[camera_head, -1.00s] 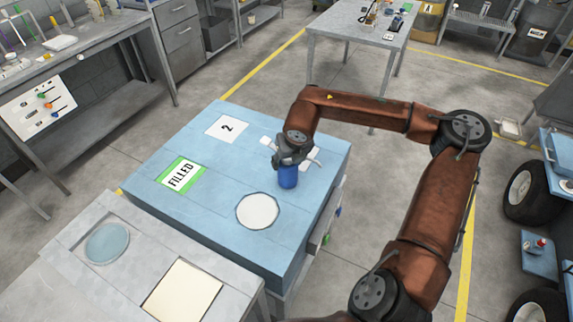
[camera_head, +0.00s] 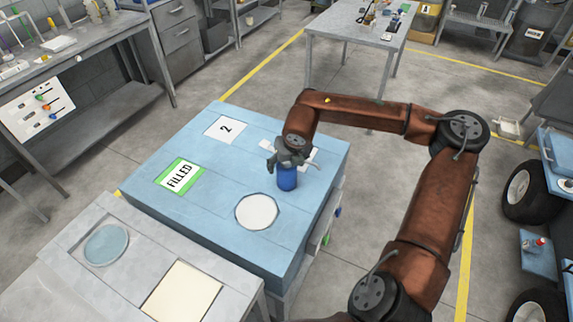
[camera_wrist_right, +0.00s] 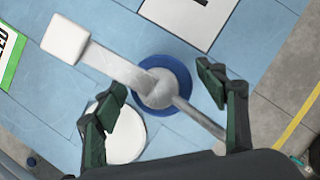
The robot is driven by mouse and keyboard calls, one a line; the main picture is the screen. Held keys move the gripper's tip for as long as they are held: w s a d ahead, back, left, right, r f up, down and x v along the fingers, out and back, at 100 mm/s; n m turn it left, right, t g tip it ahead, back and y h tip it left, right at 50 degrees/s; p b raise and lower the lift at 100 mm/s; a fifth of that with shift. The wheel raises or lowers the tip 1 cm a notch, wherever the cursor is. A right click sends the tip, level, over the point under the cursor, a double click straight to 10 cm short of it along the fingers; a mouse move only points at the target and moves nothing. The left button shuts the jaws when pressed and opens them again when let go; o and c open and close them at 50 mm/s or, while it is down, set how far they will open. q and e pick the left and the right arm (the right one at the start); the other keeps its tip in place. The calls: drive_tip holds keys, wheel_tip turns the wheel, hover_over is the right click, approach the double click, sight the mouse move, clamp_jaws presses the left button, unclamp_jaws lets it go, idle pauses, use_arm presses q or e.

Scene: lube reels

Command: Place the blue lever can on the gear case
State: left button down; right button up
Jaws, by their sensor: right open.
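The blue lever can (camera_head: 287,179) stands upright on the blue-topped bench, between the white round disc and the card marked 2. In the right wrist view its blue rim (camera_wrist_right: 184,72) shows from above, with a grey lever (camera_wrist_right: 122,68) across it ending in a white block. My right gripper (camera_head: 287,160) is just above the can. In the wrist view its open fingers (camera_wrist_right: 163,92) lie on either side of the can's top, apart from it. I cannot pick out which thing is the gear case. My left gripper is not in view.
The bench top (camera_head: 235,180) bears a white disc (camera_head: 257,211), a green-edged FILLED card (camera_head: 180,175) and a card marked 2 (camera_head: 226,129). A grey bench (camera_head: 130,280) with a round blue-grey plate (camera_head: 106,244) and a cream square (camera_head: 182,292) adjoins at front left.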

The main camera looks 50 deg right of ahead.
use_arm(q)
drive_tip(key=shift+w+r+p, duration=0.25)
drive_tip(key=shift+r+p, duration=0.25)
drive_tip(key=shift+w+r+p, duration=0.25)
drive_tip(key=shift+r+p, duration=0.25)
use_arm(e)
drive_tip(key=v, duration=1.2)
